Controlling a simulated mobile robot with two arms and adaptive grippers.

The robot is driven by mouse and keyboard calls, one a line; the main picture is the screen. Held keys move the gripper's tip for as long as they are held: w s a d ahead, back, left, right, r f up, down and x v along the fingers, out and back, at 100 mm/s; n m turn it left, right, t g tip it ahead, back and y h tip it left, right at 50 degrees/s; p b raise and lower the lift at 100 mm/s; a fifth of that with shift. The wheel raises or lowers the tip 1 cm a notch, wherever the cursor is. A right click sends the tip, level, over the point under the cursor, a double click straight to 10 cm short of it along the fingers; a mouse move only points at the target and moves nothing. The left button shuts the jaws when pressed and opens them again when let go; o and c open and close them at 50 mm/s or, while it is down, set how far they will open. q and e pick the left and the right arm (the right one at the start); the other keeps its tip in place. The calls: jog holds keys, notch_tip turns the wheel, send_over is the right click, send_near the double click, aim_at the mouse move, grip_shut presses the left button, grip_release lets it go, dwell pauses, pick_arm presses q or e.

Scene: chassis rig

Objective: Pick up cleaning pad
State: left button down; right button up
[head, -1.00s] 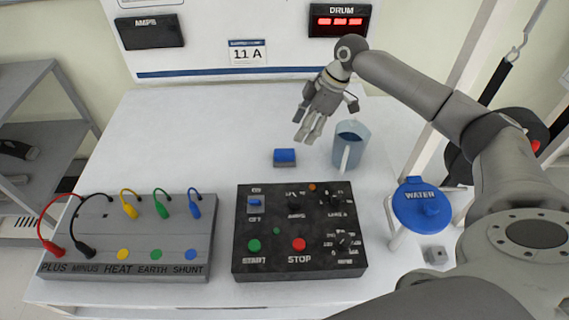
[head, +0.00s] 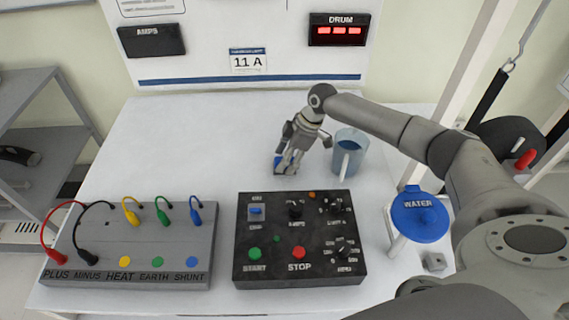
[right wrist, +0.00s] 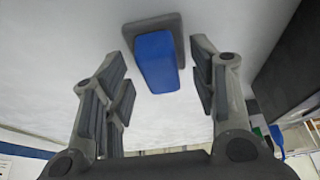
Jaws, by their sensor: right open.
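The cleaning pad is a small blue block on a dark grey base, lying on the white table. In the head view the pad (head: 278,163) is mostly hidden behind my right gripper (head: 288,166). In the right wrist view the pad (right wrist: 156,62) shows beyond and between the fingertips of my right gripper (right wrist: 158,65), which is open and empty. My left gripper is not in view.
A clear blue jug (head: 350,152) stands just right of my right gripper. A black control box (head: 300,270) and a grey terminal box (head: 130,240) with cables lie nearer on the table (head: 170,140). A blue water lid (head: 420,214) is at the right.

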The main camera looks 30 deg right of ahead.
jog(key=c, duration=1.1)
jog(key=shift+r, duration=0.2)
jog(key=shift+r, duration=0.3)
notch_tip(320, 180, up, 2)
jog(key=shift+r+b, duration=0.15)
jog(key=shift+b, duration=0.3)
jog(key=s+r, duration=0.3)
jog(key=s, duration=0.1)
jog(key=s+a+r, duration=0.1)
jog(key=s+r, duration=0.2)
jog(key=s, duration=0.2)
jog(key=s+a+r+b, duration=0.1)
jog(key=s+r, duration=0.2)
jog(key=s, duration=0.2)
jog(key=shift+r, duration=0.4)
